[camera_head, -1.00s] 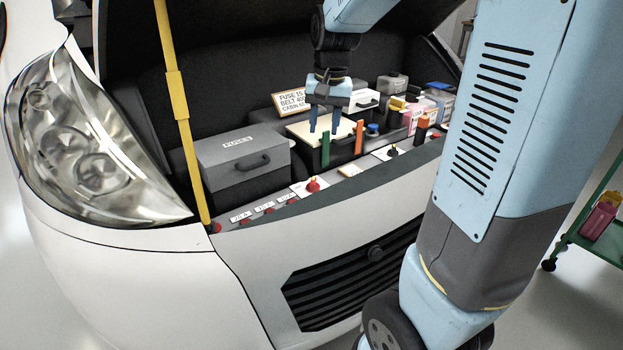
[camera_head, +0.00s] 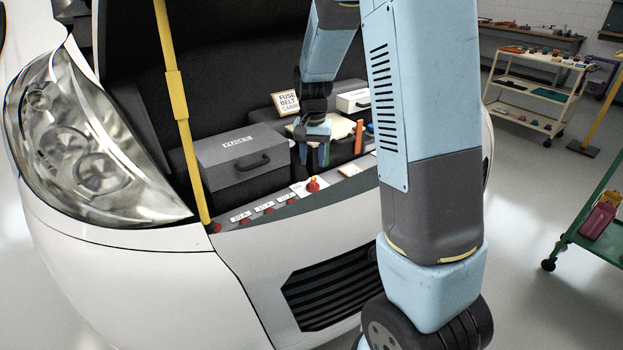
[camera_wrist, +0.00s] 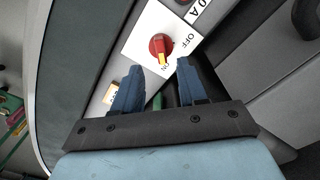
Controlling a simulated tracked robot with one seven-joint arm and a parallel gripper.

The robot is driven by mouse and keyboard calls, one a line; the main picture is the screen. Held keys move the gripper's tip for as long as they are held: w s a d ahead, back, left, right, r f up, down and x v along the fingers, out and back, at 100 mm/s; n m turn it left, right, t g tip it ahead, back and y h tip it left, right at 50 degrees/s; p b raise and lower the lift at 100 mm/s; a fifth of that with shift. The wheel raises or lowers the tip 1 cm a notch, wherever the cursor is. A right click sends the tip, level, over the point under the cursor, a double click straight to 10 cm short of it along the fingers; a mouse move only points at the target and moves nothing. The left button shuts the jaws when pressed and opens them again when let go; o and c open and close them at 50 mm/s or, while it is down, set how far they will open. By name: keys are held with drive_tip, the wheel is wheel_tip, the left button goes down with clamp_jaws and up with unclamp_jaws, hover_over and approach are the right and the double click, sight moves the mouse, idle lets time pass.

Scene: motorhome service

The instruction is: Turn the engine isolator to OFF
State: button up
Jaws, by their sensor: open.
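The engine isolator is a red rotary knob with a yellow pointer on a white plate. It shows in the head view (camera_head: 313,184) and in the wrist view (camera_wrist: 160,46). In the wrist view the plate carries the words OFF and ON, and the yellow pointer is toward ON. My gripper (camera_head: 313,158) is over the engine bay, just behind the isolator in the head view. In the wrist view its two blue fingers (camera_wrist: 157,78) are apart and empty, with the knob beyond the tips and not touched.
A grey fuse box (camera_head: 240,160) stands left of my gripper. Red fuses labelled by amps (camera_head: 268,209) line the front ledge beside the isolator. A yellow bonnet prop (camera_head: 178,100) rises at left. An orange strip (camera_head: 358,138) stands to the right.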

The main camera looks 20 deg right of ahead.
sight(312, 182)
wheel_tip(312, 182, down, 8)
drive_tip(key=shift+r, duration=0.25)
drive_tip(key=shift+c, duration=0.2)
clamp_jaws()
drive_tip(key=shift+a, duration=0.15)
